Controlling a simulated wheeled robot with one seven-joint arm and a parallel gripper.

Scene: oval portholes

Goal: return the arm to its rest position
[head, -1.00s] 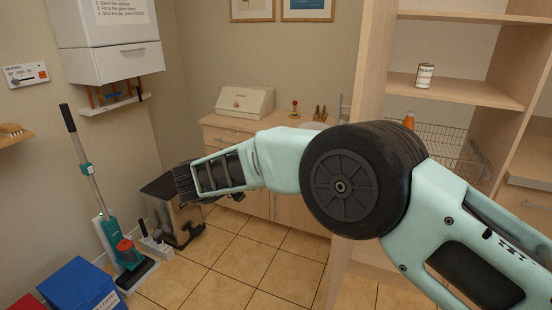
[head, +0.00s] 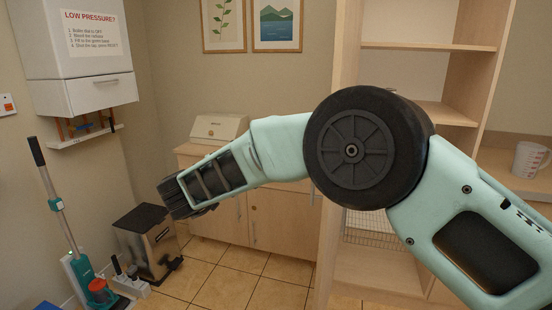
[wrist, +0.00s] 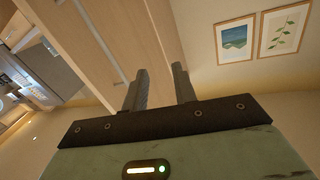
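My arm, pale green with a large dark round joint, stretches across the head view from the lower right to the left, bent at that joint. Its far end is a dark ribbed section in front of the low cabinet; I cannot make out the fingers there. In the wrist view my gripper (wrist: 160,70) shows two dark fingers standing apart with a gap between them. Nothing is held between them. A pale wooden surface and a plain wall lie beyond the fingers.
A wooden shelf unit (head: 345,60) stands close behind my arm. A low cabinet (head: 280,220) is at the back, with a dark-topped bin (head: 150,245) and an upright vacuum cleaner (head: 60,215) at left. A measuring jug (head: 530,159) is at right. Tiled floor (head: 205,283) shows below.

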